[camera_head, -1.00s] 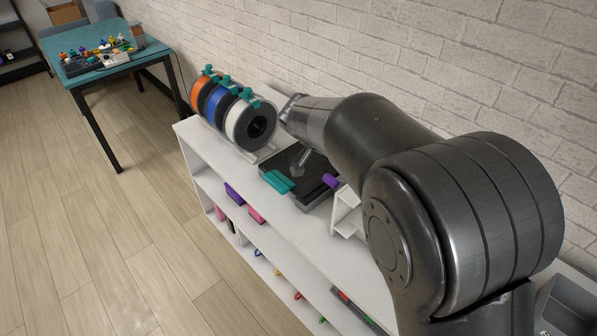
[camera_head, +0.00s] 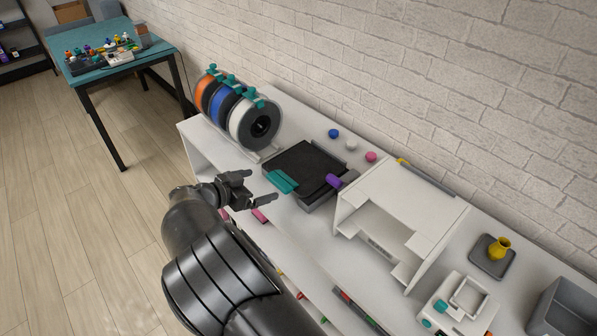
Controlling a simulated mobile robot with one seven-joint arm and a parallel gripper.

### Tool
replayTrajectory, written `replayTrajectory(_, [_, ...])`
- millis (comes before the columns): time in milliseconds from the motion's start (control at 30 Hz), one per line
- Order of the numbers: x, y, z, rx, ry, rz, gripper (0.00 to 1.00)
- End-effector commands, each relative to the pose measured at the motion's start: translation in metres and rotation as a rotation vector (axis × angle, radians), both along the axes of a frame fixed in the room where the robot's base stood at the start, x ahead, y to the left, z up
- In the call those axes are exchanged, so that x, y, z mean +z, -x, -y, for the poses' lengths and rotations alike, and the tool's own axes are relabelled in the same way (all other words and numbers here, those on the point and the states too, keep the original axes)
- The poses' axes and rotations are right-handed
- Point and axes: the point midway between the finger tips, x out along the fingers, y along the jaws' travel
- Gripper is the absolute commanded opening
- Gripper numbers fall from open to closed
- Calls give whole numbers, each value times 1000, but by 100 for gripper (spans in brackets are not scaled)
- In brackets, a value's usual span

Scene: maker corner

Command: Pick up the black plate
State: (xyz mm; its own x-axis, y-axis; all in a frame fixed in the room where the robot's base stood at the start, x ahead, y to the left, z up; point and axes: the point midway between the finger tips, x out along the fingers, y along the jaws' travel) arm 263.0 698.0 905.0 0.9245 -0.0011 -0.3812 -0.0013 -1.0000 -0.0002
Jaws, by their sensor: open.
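The black plate (camera_head: 304,161) is a flat dark square on the white shelf top, lying on a dark grey base (camera_head: 309,199). A teal piece (camera_head: 281,181) and a purple piece (camera_head: 334,181) sit at its front and right edges. My gripper (camera_head: 262,187) is open and empty, to the left of the plate and near the shelf's front edge. It is apart from the plate, with its fingers pointing right. The plate's top is in full view.
Filament spools (camera_head: 236,112) stand left of the plate. A white open-fronted frame (camera_head: 402,212) stands close on its right. Small blue, white and pink knobs (camera_head: 351,145) lie behind, near the brick wall. A yellow vase (camera_head: 501,247) stands farther right.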

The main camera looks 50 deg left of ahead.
Motion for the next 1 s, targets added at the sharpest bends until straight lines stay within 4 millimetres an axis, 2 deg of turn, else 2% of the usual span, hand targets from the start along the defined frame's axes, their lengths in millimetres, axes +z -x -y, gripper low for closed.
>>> replayTrajectory(100, [-7,-17,0,-2,0,-1,100])
replayTrajectory(267, [-13,-27,-1,0,0,-1,100])
replayTrajectory(600, [-36,-65,-3,-1,-1,-1,100])
replayTrajectory(833, [-36,-67,-3,0,0,-1,100])
replayTrajectory(1000, [-36,-67,-3,0,0,-1,86])
